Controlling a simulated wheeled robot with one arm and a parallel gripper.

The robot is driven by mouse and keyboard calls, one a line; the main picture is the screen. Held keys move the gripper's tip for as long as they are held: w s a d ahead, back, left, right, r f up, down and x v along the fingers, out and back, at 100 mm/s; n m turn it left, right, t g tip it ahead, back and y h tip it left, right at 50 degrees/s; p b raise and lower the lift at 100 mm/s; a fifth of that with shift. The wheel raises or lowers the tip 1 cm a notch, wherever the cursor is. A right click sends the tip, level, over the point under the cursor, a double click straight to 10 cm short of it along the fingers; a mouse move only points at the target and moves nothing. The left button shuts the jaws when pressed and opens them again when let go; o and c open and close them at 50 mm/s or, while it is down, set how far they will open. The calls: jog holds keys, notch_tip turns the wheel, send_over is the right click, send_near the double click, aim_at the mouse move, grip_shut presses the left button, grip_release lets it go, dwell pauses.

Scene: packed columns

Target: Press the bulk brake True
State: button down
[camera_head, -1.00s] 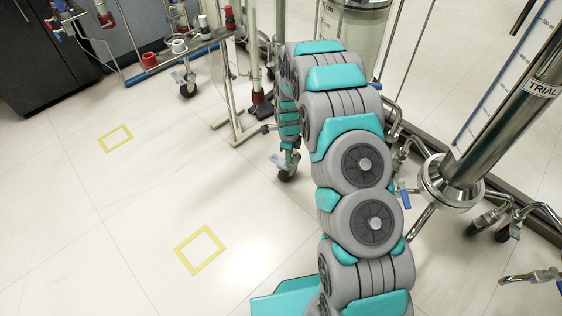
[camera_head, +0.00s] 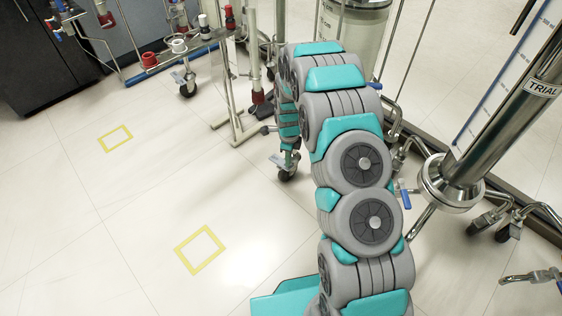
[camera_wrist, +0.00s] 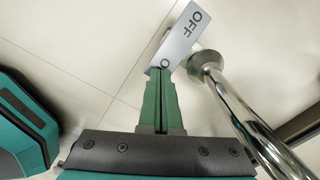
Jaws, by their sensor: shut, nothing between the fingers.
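The brake is a grey plate pedal (camera_wrist: 182,38) lettered "OFF", with a second marking partly hidden behind my fingertips. It stands beside a chrome post in the wrist view. My gripper (camera_wrist: 160,78) is shut and empty, its green fingers together, with the tips overlapping the lower end of the plate. I cannot tell whether they touch it. In the head view the pedal (camera_head: 277,160) shows as a small grey plate above a caster wheel (camera_head: 287,173), just below the end of my arm. My fingertips are hard to make out there.
A chrome tube (camera_wrist: 255,130) runs close at the right of my gripper. A steel column marked "TRIAL" (camera_head: 488,130) stands on the right, with more casters at its foot. A rack with red and white fittings (camera_head: 180,48) is at the upper left. The left floor, with yellow squares (camera_head: 200,249), is clear.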

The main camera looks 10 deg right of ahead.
jog(key=shift+f, duration=1.1)
jog(key=shift+r, duration=0.1)
jog(key=shift+r+p, duration=0.5)
jog(key=shift+r, duration=3.45)
jog(key=s+r+n+p, duration=0.1)
jog(key=s+r+n, duration=0.5)
jog(key=s+r, duration=0.45)
jog(key=s+r+n+p, duration=0.2)
jog(key=s+r+n, duration=0.45)
jog(key=r, duration=0.75)
jog(key=s+r+n, duration=0.3)
jog(key=s, duration=0.5)
jog(key=s+r+n+g+p, duration=0.1)
jog(key=s+r+n, duration=0.2)
jog(key=s, duration=0.6)
jog(key=s+r+n+p, duration=0.1)
jog(key=s+r+n, duration=0.2)
jog(key=s, duration=0.5)
jog(key=shift+s+r+n+g, duration=0.25)
jog(key=shift+n+g, duration=0.15)
jog(key=shift+n, duration=0.45)
